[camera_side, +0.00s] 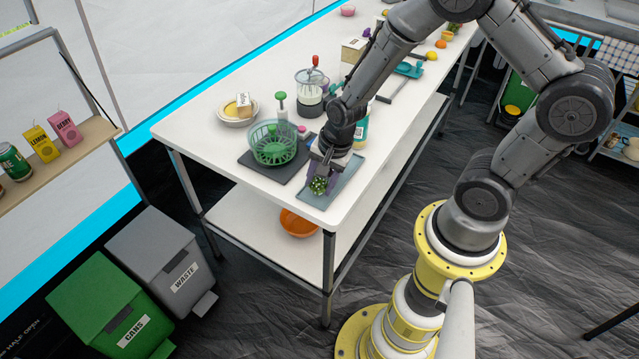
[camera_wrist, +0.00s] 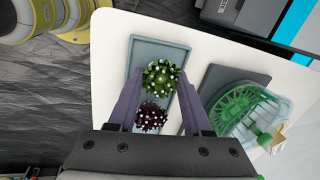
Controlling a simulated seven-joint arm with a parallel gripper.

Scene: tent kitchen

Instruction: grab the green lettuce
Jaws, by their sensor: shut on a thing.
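The green lettuce (camera_side: 319,186) is a small, round, frilly head at the near end of a blue-grey tray (camera_side: 346,182). My gripper (camera_side: 322,178) points down over the tray and is shut on the green lettuce. In the wrist view, the green lettuce (camera_wrist: 161,74) sits between the tips of my two purple-grey fingers (camera_wrist: 161,80). A dark purple lettuce (camera_wrist: 150,118) shows between the fingers, closer to the palm in the picture. I cannot tell whether the green lettuce is clear of the tray (camera_wrist: 178,52).
A green colander (camera_side: 273,145) stands on a dark board (camera_side: 262,172) left of the tray; it also shows in the wrist view (camera_wrist: 240,112). A blender (camera_side: 309,95) and a green-topped pump bottle (camera_side: 281,104) stand behind. The near table corner (camera_side: 322,218) is bare.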

